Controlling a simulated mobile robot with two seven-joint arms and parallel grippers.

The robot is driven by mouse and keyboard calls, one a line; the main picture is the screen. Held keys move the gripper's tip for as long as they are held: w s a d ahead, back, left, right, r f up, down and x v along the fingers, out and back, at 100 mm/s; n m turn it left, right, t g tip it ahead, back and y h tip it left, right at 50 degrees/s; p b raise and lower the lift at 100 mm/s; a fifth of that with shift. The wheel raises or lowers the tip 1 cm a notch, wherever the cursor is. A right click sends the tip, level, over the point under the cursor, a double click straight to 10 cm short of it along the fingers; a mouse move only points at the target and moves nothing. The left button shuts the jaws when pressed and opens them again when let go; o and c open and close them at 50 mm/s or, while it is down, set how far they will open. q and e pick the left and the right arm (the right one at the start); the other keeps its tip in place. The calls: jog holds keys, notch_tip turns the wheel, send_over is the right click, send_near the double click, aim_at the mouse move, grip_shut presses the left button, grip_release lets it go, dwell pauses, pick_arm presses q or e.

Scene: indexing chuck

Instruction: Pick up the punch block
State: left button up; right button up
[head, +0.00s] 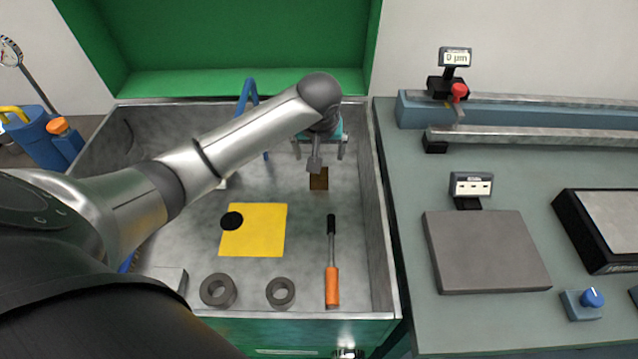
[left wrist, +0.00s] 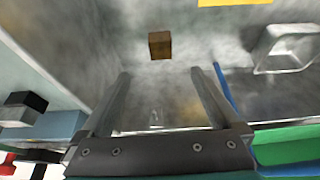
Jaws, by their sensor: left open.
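A small brown block (head: 319,180), which looks like the punch block, sits on the floor of the grey metal drawer (head: 190,267). It also shows in the left wrist view (left wrist: 160,45), just beyond the fingertips and between their lines. My left gripper (head: 318,153) is over the back right part of the drawer, behind and above the block in the head view. Its two fingers (left wrist: 160,71) are spread with nothing between them. The gripper and block look apart; the exact height gap is hard to tell. My right gripper is in neither view.
The drawer also holds a yellow sheet (head: 262,231) with a black disc, two dark rings (head: 280,292), an orange-handled screwdriver (head: 332,285) and a blue-handled item (head: 247,95). Drawer walls surround the block. A workbench with a grey plate (head: 485,252) stands to the right.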

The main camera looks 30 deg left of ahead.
pick_arm(q)
jog(key=b, duration=0.3)
send_over(319, 178)
jog(key=s, duration=0.1)
jog(key=f, duration=0.8)
jog(key=shift+d+f, duration=0.3)
jog(key=shift+d, duration=0.1)
jog(key=shift+b+x, duration=1.3)
jog(key=shift+x, duration=1.25)
jog(key=shift+w+a+r, duration=0.1)
jog(key=shift+a, duration=0.05)
grip_shut()
jog(key=shift+r, duration=0.1)
